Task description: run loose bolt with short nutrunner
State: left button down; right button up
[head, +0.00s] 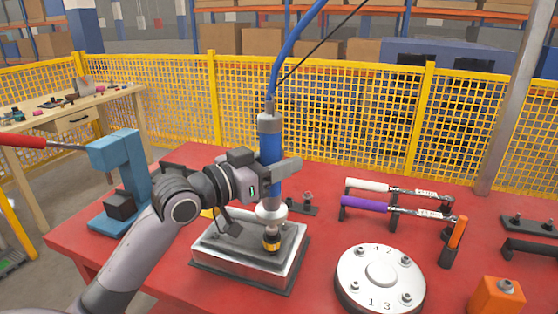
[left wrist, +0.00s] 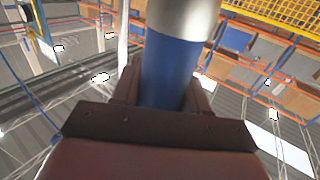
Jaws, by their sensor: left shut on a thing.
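My left gripper (head: 278,172) is shut around the blue body of an upright nutrunner (head: 269,135). The nutrunner has silver end parts and a dark, yellow-banded socket (head: 272,241) pointing down. The socket is in front of or over a metal block (head: 245,268); I cannot tell whether it touches it. In the left wrist view the blue body (left wrist: 170,75) is between the fingers (left wrist: 165,95). A round silver flange (head: 380,276) with numbers and several bolts, one at its lower right (head: 406,298), lies to the right of the block. Which bolt is loose does not show. My right gripper is not in view.
A white-handled wrench (head: 368,184) and a purple-handled wrench (head: 365,204) lie on holders on the red table (head: 325,245). An orange block (head: 496,298) stands at right, a blue stand (head: 130,165) at left. A blue hose (head: 281,60) rises from the tool. Yellow mesh fence (head: 330,105) is behind.

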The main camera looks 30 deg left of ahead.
aim_at(279, 145)
pick_arm(q)
jog(key=shift+f+b, duration=0.55)
jog(key=shift+f, duration=0.55)
dwell(0.6)
jog(key=shift+r, duration=0.1)
dwell(1.0)
jog(key=shift+r+p, duration=2.65)
jog(key=shift+r, duration=0.05)
